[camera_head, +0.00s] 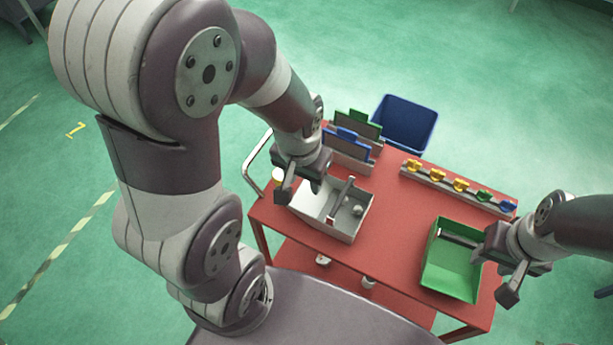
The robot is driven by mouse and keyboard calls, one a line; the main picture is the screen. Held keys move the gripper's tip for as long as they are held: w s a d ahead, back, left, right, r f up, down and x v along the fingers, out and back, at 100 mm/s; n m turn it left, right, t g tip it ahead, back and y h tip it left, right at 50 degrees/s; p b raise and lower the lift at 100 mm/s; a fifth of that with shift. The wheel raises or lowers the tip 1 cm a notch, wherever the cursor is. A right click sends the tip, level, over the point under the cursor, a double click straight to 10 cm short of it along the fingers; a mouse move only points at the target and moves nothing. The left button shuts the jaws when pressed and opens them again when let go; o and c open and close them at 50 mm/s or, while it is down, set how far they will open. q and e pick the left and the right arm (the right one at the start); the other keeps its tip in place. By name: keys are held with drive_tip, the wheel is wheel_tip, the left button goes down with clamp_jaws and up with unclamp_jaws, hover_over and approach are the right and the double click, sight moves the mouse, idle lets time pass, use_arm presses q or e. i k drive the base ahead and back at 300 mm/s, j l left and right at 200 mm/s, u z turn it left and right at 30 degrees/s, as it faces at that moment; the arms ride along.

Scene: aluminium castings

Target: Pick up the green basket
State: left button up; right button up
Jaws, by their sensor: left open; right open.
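The green basket (450,272) stands upright on the right end of the red cart top and looks empty apart from a dark bar showing inside near its far side. My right gripper (492,268) is open at the basket's right side, with one finger over the basket and the other outside its right wall. I cannot tell whether it touches the wall. My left gripper (299,190) is open above the left end of a white-grey box (348,235). The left gripper's fingers hide part of that box's left side.
The red cart (393,200) has a rail with several yellow, green and blue pieces (459,186) along its far right edge. Blue and green panels (350,146) stand in holders at the far left. A blue bin (405,122) is behind the cart. Red surface is free between box and basket.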

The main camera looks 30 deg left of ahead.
sight(446, 268)
drive_tip(key=i+l, duration=0.1)
drive_tip(key=l, duration=1.55)
